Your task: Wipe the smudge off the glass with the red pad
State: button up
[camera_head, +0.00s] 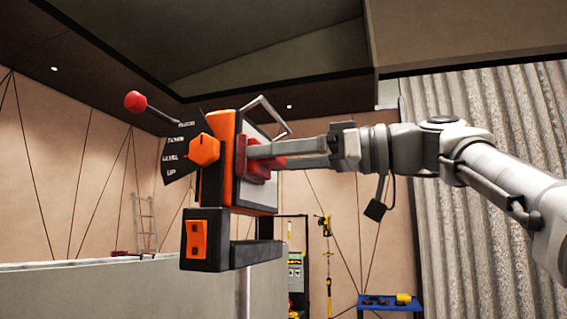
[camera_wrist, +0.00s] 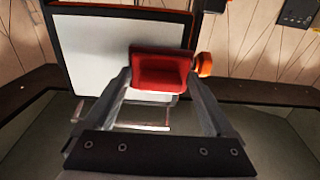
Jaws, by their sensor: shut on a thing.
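My gripper (camera_head: 250,157) is shut on the red pad (camera_head: 258,174), holding it at the face of a pale panel in an orange and black frame. In the wrist view the red pad (camera_wrist: 160,70) sits between my fingertips (camera_wrist: 160,82), over the right part of the pale glass (camera_wrist: 95,50). The pad looks close against the glass, but I cannot tell whether it touches. I cannot make out a smudge; the pad and fingers hide part of the glass.
The device carries an orange knob (camera_head: 204,150), a lever with a red ball (camera_head: 135,101), an orange switch (camera_head: 196,239) and a metal handle (camera_head: 268,117). A low grey wall (camera_head: 95,290) lies below left. A blue table (camera_head: 388,302) with tools stands far behind.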

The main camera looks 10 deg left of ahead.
jog(key=shift+d+b, duration=0.55)
jog(key=shift+d, duration=1.25)
jog(key=shift+s+d, duration=0.2)
jog(key=shift+d, duration=0.95)
jog(key=shift+d, duration=0.1)
jog(key=d, duration=0.2)
jog(key=shift+s+d+b, duration=0.1)
jog(key=shift+d+b, duration=0.2)
jog(key=shift+d, duration=0.1)
